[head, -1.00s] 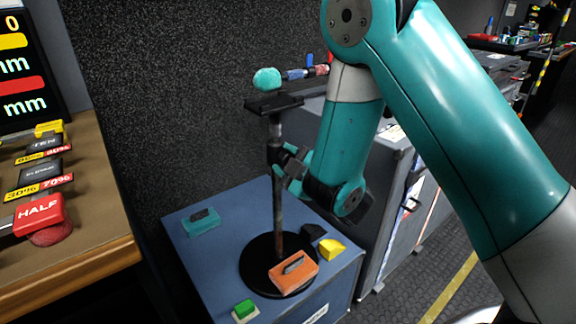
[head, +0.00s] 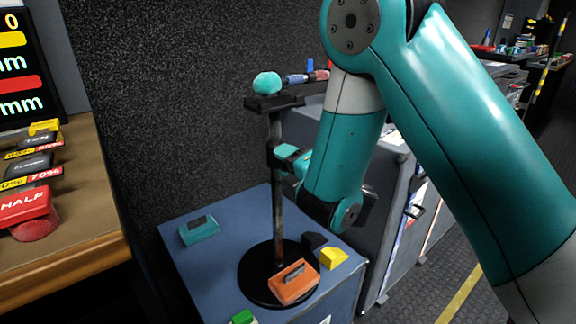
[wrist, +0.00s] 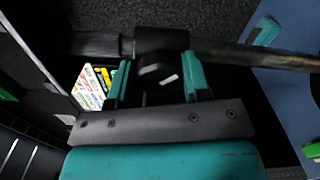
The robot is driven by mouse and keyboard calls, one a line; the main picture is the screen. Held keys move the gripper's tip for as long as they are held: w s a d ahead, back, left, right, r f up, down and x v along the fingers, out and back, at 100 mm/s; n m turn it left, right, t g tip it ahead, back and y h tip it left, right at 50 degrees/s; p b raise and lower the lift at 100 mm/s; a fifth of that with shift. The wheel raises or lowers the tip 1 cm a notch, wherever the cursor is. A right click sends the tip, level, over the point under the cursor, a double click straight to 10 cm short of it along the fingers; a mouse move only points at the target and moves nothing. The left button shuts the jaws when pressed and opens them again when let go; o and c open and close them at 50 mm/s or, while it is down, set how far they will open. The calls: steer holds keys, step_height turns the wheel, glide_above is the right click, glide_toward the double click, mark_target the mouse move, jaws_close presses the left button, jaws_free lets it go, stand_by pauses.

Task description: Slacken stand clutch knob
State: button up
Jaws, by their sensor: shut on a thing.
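The stand (head: 278,205) is a dark upright pole on a round black base (head: 255,284), with a flat plate (head: 272,102) on top. Partway up is a dark clutch collar (head: 272,157); it also shows in the wrist view (wrist: 160,39). The black clutch knob (wrist: 165,84), with a white mark, sticks out from the collar. My gripper (wrist: 157,76) has a teal finger on each side of the knob and is shut on it. In the head view my gripper (head: 286,162) reaches the collar from the right and hides the knob.
The stand is on a blue case top (head: 206,272). Around its base are a teal block (head: 199,231), an orange block (head: 294,284), a yellow block (head: 333,254) and a green block (head: 243,317). A teal ball (head: 267,83) rests on the plate. A wooden desk (head: 92,205) is at left.

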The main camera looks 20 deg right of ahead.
steer(key=shift+n, duration=1.1)
steer(key=shift+b, duration=0.3)
steer(key=o, duration=0.9)
steer(key=shift+o, duration=0.2)
steer(key=shift+d, duration=0.1)
